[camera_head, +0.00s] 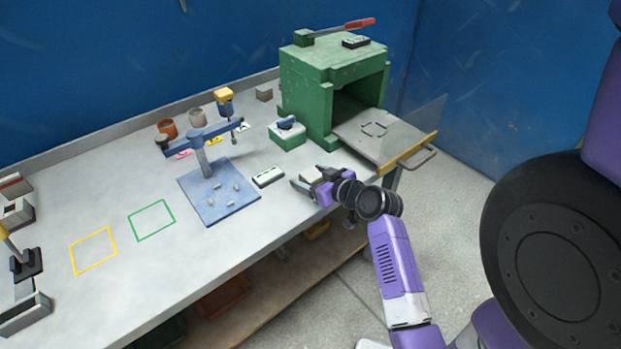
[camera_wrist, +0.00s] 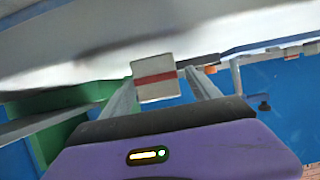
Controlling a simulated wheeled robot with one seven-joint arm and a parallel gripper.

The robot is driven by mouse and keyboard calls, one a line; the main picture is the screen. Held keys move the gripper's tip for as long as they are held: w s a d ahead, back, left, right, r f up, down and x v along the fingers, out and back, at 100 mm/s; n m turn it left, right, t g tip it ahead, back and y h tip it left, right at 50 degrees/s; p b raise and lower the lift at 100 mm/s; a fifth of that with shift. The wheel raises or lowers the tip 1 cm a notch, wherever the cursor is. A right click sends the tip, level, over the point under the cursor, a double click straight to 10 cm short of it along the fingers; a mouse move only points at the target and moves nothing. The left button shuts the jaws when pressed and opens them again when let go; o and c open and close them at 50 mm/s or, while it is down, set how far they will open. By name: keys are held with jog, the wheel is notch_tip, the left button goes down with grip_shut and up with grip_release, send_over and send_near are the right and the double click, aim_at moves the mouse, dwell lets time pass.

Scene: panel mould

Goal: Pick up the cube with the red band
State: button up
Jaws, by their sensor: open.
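The cube with the red band (camera_wrist: 155,79) is pale, with one red stripe across its face. In the wrist view it sits between the two fingers of my gripper (camera_wrist: 163,87), near their tips. The fingers are apart, and I cannot tell whether either touches the cube. In the camera_head view my gripper (camera_head: 307,176) is low at the front edge of the worktable, right of the blue plate. The cube is mostly hidden by the fingers there, and its band cannot be made out.
A green box-shaped housing (camera_head: 310,76) stands behind my gripper, its shelf (camera_head: 352,131) with a yellow-edged handle reaching out right. A small green block (camera_head: 287,137) and a black-and-white strip (camera_head: 268,177) are close by. A blue plate (camera_head: 228,203) with a stand is left. The table's front edge is near.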

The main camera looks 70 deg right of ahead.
jog(key=shift+x, duration=1.4)
jog(key=shift+c, duration=0.4)
jog(key=c, duration=1.4)
grip_shut()
jog(key=shift+r, duration=0.2)
